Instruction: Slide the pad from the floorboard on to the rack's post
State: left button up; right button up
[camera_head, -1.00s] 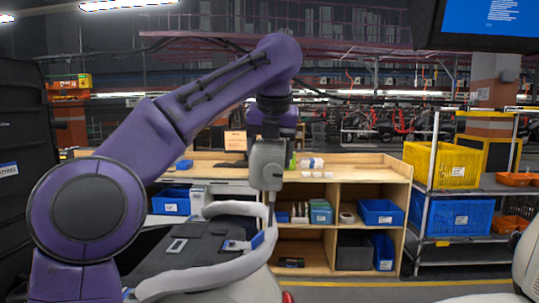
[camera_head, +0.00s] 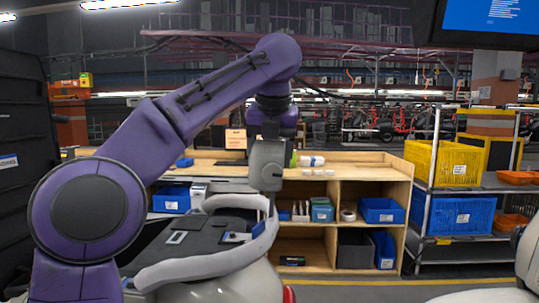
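My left arm comes in from the left, and its gripper (camera_head: 271,206) points down in front of the wooden shelf, at the right end of a pale curved rail. Its thin fingers show almost edge-on, so their opening is unclear. A dark floorboard-like surface (camera_head: 160,258) lies below and left of the gripper, with the rail around its right side. On it are a small grey rectangle (camera_head: 177,237) and a small blue and white piece (camera_head: 238,237). I cannot tell which piece is the pad. A rack with a pale upright post (camera_head: 432,180) stands at right. My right gripper is not in view.
A wooden shelf unit (camera_head: 345,175) with blue bins stands behind the gripper. The rack holds a yellow crate (camera_head: 455,168) and a blue crate (camera_head: 460,217). A dark panel (camera_head: 22,120) is close at left. Open floor shows between shelf and rack.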

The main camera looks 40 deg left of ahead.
pick_arm(q)
jog(key=shift+f+b, duration=0.3)
jog(key=shift+f, duration=0.05)
jog(key=o, duration=1.4)
jog(key=shift+c, duration=0.2)
jog(key=shift+r, duration=0.15)
jog(key=p+v, duration=0.5)
jog(key=v, duration=0.5)
jog(key=shift+s+d+r, duration=0.1)
jog(key=shift+s+r, duration=0.1)
